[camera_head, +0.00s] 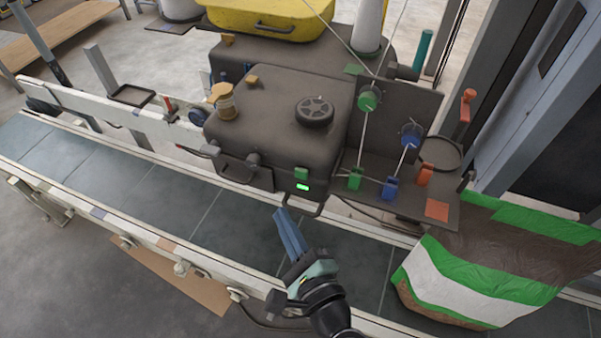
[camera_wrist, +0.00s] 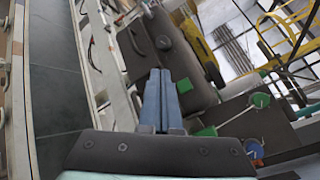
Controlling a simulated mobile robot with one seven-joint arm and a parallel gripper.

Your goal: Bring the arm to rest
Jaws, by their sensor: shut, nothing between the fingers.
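My gripper (camera_head: 291,233) is shut and empty, its blue fingers pressed together. In the head view it hangs over the conveyor, in front of the dark machine housing (camera_head: 290,115) and apart from it. In the wrist view my gripper (camera_wrist: 160,95) points toward the same housing (camera_wrist: 165,50), with the fingers side by side. My arm comes in from the bottom of the head view; most of it is out of the picture.
The conveyor belt (camera_head: 150,200) runs between white rails. A green, white and brown bag (camera_head: 490,270) lies on it at the right. Belt left is clear.

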